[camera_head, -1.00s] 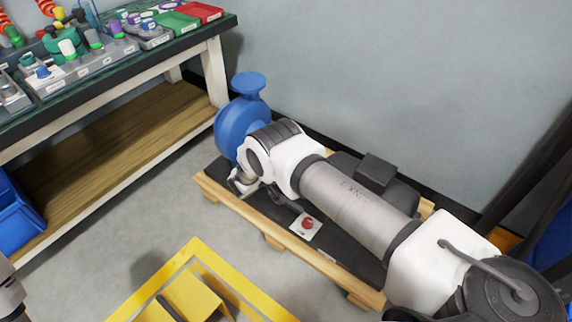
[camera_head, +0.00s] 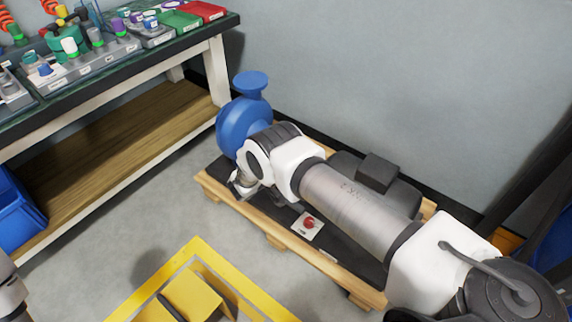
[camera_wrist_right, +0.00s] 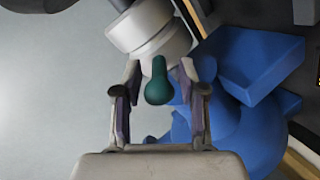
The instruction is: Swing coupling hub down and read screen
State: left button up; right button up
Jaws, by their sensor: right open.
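The blue pump (camera_head: 243,125) with a flanged neck stands at the far end of the skid; it also shows in the right wrist view (camera_wrist_right: 245,135). My right arm covers the middle of the skid and hides the coupling area in the head view. My right gripper (camera_wrist_right: 158,78) is open, its fingers on either side of a green knob (camera_wrist_right: 159,82). Contact cannot be made out. The knob is in front of a pale grey round part (camera_wrist_right: 148,28), which may be the coupling hub. No readable screen shows. My left gripper is out of view.
A dark motor (camera_head: 385,180) and a red button on a white plate (camera_head: 308,224) are on the wooden-framed skid (camera_head: 275,238). A workbench (camera_head: 120,70) with small parts stands at left, a yellow frame (camera_head: 195,246) on the floor in front. A wall is behind.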

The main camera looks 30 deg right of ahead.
jog(key=v, duration=1.1)
jog(key=shift+s+a, duration=0.2)
jog(key=shift+a, duration=0.1)
jog(key=shift+r, duration=0.1)
